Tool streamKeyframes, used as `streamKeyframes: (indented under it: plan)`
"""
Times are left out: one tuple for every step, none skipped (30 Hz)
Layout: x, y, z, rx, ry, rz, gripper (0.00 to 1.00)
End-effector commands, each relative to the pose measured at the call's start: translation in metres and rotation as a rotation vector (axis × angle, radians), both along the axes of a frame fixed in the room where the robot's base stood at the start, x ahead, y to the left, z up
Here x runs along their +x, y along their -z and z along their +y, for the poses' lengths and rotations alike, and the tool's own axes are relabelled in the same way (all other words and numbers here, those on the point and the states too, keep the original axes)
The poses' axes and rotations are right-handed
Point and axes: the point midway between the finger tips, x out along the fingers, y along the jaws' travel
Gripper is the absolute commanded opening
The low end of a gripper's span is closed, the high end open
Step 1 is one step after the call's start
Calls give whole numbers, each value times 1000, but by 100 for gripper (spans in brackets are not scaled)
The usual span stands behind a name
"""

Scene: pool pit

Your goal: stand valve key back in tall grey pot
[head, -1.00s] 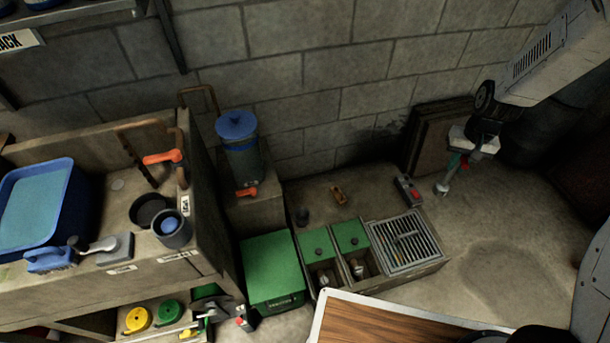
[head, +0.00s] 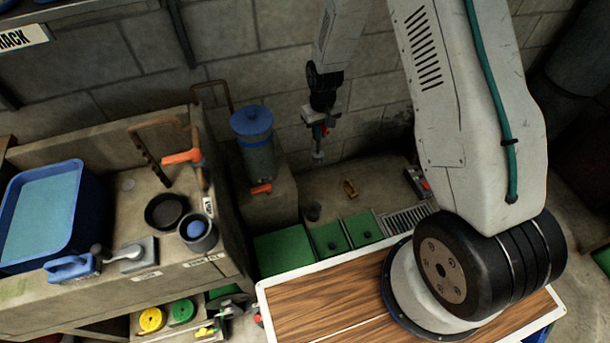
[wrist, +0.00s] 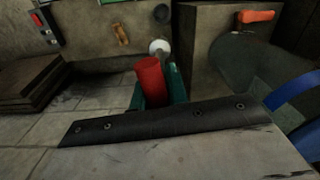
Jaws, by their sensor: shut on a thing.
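My gripper (head: 319,132) hangs in front of the block wall, right of the blue-lidded container. It is shut on what looks like the valve key, which shows a red round grip (wrist: 150,80) and a pale round end (wrist: 159,46). In the head view the pale end (head: 318,155) points down, and the key is clear of any surface. A grey pot (head: 198,239) with a blue ball-like thing in its mouth stands on the concrete bench at left. A small dark pot (head: 313,212) stands on the low ledge below my gripper. I cannot tell which is the tall grey pot.
A blue-lidded container (head: 254,150) stands between bench and gripper. The bench holds a blue tub (head: 42,215), a black bowl (head: 165,211) and an orange-handled pipe (head: 183,157). Green lids (head: 328,238) and a grate (head: 405,219) lie low. A wooden top (head: 330,311) fills the front.

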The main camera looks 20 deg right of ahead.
Motion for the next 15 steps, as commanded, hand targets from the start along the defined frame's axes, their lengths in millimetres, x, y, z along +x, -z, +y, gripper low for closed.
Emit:
streamKeyframes:
  plan:
    - [-3, 30, 2, 2, -38, 11, 0]
    - [-3, 45, 4, 2, -64, 10, 0]
    - [-3, 64, 5, 3, -98, 9, 0]
    - [-5, 79, 7, 3, -123, 10, 0]
    - [-7, 93, 8, 3, -146, 9, 0]
    - [-9, 110, 10, 2, -176, 8, 0]
    - [-11, 123, 11, 2, -198, 7, 0]
    - [-13, 134, 12, 1, -219, 7, 0]
    - [-16, 148, 13, 0, -244, 5, 0]
    - [-19, 157, 14, 0, -261, 6, 0]
    - [-20, 165, 15, -1, -276, 4, 0]
    - [-23, 174, 16, -2, -293, 3, 0]
    - [-24, 180, 16, -3, -304, 3, 0]
    - [-25, 184, 17, -3, -312, 1, 0]
    - [-27, 189, 17, -3, -321, 1, 0]
